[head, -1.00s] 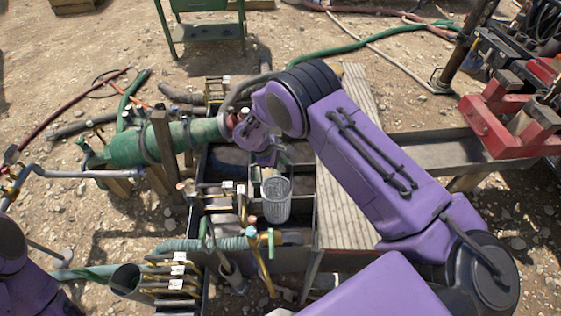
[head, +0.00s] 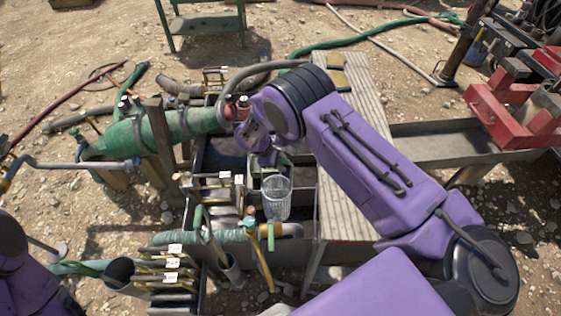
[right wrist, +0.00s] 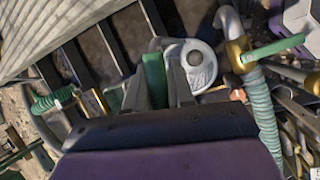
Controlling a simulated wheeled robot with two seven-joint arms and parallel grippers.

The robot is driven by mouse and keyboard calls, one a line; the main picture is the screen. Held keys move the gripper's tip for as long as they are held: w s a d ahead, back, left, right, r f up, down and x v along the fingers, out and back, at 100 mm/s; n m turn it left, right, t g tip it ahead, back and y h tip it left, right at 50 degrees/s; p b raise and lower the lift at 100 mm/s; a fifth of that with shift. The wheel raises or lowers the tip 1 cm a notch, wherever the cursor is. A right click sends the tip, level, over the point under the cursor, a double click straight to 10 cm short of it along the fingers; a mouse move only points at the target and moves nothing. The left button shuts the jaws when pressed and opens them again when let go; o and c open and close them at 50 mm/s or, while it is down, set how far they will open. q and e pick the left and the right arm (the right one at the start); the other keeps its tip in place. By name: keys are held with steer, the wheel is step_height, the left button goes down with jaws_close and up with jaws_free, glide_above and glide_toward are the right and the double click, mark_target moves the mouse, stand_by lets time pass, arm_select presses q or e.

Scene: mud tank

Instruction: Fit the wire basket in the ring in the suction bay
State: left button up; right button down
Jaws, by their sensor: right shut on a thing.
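The wire basket (head: 277,200) is a pale mesh cup, upright over the front compartments of the dark tank (head: 233,147). My right gripper (head: 275,172) reaches down at the basket's back edge, below my purple wrist. The ring cannot be made out; the basket and arm cover part of the bays. My left gripper is out of view; only part of that arm shows.
A green pipe (head: 182,127) enters the tank from the left. Valves and pipes (head: 265,236) stand close in front of the basket. A plank (head: 343,200) runs along the tank's right side, and a red frame (head: 512,110) stands far right.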

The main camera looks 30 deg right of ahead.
steer(key=shift+f+b, duration=0.85)
steer(key=shift+f, duration=0.45)
step_height(320, 180, down, 12)
steer(key=b, duration=0.9)
steer(key=shift+r+b, duration=0.25)
steer(key=shift+b, duration=0.1)
steer(key=shift+f, duration=0.1)
step_height(320, 180, down, 7)
steer(key=b, duration=0.6)
stand_by(1.1)
steer(key=shift+f+b, duration=0.65)
steer(key=shift+b, duration=0.05)
stand_by(0.5)
steer(key=c, duration=0.9)
jaws_free()
